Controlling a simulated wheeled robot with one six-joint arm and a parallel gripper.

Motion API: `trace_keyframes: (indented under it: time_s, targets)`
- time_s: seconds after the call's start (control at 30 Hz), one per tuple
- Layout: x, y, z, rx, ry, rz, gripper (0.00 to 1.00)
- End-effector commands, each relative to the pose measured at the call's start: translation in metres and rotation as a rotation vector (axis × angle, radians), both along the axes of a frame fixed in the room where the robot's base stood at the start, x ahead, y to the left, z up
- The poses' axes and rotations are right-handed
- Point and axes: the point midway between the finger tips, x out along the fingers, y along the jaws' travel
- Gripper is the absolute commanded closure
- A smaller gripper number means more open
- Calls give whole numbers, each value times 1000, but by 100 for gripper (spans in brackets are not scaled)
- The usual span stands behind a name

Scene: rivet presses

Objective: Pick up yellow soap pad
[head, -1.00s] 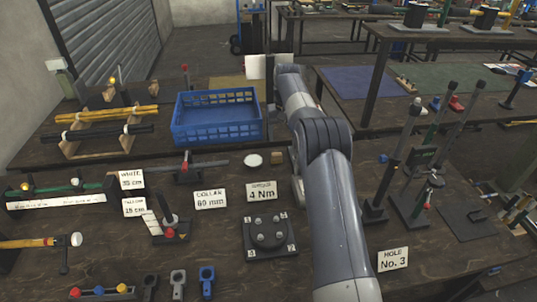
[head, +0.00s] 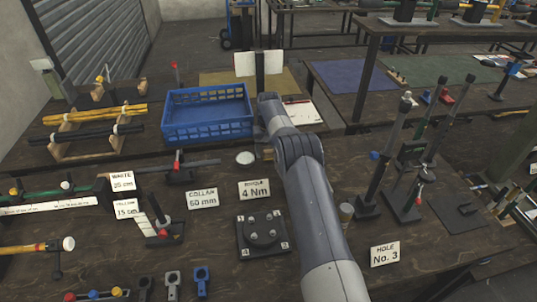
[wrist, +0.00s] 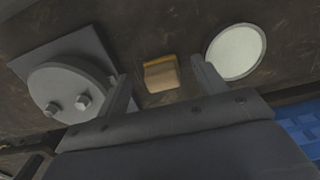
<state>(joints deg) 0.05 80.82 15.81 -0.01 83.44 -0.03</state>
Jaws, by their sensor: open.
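The yellow soap pad (wrist: 161,73) is a small tan-yellow block lying on the dark tabletop in the wrist view. It lies between a round white disc (wrist: 236,51) on the right and a grey bolted fixture (wrist: 70,90) on the left. My gripper (wrist: 161,69) is open, with one finger on each side of the pad in the picture. I see no contact with the pad, and the remaining height cannot be told. In the head view my arm hides the gripper, and I cannot make out the pad clearly.
A blue crate (head: 207,131) stands behind the white disc (head: 245,158). The bolted fixture (head: 262,237) and a "4 Nm" card (head: 254,190) are left of my arm.

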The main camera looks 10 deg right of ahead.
Motion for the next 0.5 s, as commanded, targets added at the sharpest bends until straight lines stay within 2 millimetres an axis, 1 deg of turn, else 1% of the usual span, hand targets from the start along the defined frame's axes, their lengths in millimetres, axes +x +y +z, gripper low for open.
trace_keyframes:
  time_s: [0.1,0.2,0.43,0.5]
  targets:
    - [0,0,-15,0,1,0,34]
    - [0,0,-22,0,-1,0,34]
    - [0,0,-23,0,-2,0,34]
    - [0,0,-23,0,-2,0,39]
